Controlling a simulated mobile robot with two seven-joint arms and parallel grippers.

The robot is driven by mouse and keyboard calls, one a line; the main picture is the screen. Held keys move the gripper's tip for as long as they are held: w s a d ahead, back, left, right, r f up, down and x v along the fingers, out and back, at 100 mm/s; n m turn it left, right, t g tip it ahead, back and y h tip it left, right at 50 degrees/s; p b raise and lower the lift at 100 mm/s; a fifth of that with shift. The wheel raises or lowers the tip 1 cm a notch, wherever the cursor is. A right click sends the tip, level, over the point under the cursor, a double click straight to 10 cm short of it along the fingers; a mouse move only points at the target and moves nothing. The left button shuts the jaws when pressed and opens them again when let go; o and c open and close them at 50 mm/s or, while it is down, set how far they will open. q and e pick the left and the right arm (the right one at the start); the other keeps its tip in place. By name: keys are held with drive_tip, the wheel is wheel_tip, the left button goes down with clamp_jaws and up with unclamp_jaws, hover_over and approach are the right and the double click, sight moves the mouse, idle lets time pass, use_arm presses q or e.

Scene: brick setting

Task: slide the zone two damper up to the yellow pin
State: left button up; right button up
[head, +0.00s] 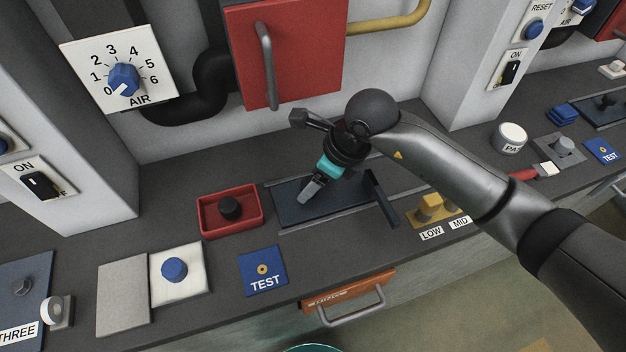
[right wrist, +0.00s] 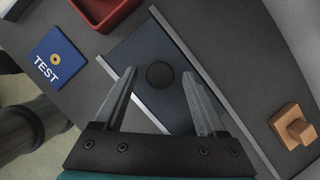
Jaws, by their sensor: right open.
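A dark sliding plate (head: 292,205) lies between two pale rails on the counter, with a round dark knob (right wrist: 160,75) that shows in the right wrist view. I take it for the zone two damper, though I see no zone label on it. My right gripper (head: 307,196) points down over the plate; in the right wrist view its open fingers (right wrist: 159,74) lie on either side of the knob, with gaps. The gripper hides the knob in the head view. I cannot make out a yellow pin on the track. My left gripper is out of view.
A dark upright bar (head: 381,199) stands at the track's right. A yellow block with a raised peg (head: 430,207) stands beyond it, by LOW and MID labels. A red tray (head: 203,222) and a blue TEST plate (head: 263,270) are left. A red cabinet (head: 300,50) hangs behind.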

drive_tip(key=shift+w+a+f, duration=0.1)
drive_tip(key=shift+a+f, duration=0.05)
drive_tip(key=shift+f, duration=0.2)
drive_tip(key=shift+c, duration=0.2)
clamp_jaws()
idle(1.0)
